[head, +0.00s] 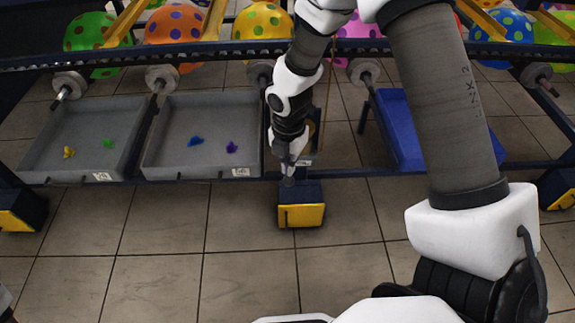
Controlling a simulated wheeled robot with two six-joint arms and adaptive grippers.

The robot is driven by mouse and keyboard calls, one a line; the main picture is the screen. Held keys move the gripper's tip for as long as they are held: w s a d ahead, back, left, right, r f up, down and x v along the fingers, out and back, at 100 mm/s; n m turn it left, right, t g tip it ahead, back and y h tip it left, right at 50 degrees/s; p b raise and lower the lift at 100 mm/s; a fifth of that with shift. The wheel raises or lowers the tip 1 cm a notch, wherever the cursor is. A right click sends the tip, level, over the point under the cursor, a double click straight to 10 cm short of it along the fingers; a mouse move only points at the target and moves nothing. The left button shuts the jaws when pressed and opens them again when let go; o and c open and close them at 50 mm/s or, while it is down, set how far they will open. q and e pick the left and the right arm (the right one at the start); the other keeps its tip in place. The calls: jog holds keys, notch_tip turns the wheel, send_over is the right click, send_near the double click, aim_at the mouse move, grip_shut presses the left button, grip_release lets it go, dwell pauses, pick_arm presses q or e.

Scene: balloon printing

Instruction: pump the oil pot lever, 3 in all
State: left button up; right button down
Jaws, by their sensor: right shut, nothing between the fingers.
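My right gripper (289,172) points down at the middle of the machine's front, just above a blue and yellow block-shaped foot (301,216). It is shut and empty. I cannot make out the oil pot or its lever clearly; my right arm and gripper cover much of that spot. I cannot tell whether the gripper touches anything there. My left gripper is not in view.
Two grey trays (153,143) with small deflated balloons are at the left, and a blue tray (398,130) is at the right. Dotted balloons (174,24) hang along the rail above. The tiled floor (150,270) in front is clear.

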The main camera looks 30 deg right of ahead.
aim_at(288, 186)
notch_tip(288, 186, down, 9)
jog(key=b, duration=0.3)
jog(key=shift+r, duration=0.2)
dwell(1.2)
notch_tip(288, 186, up, 11)
jog(key=p, duration=1.3)
jog(key=shift+r, duration=0.15)
jog(key=shift+f, duration=0.2)
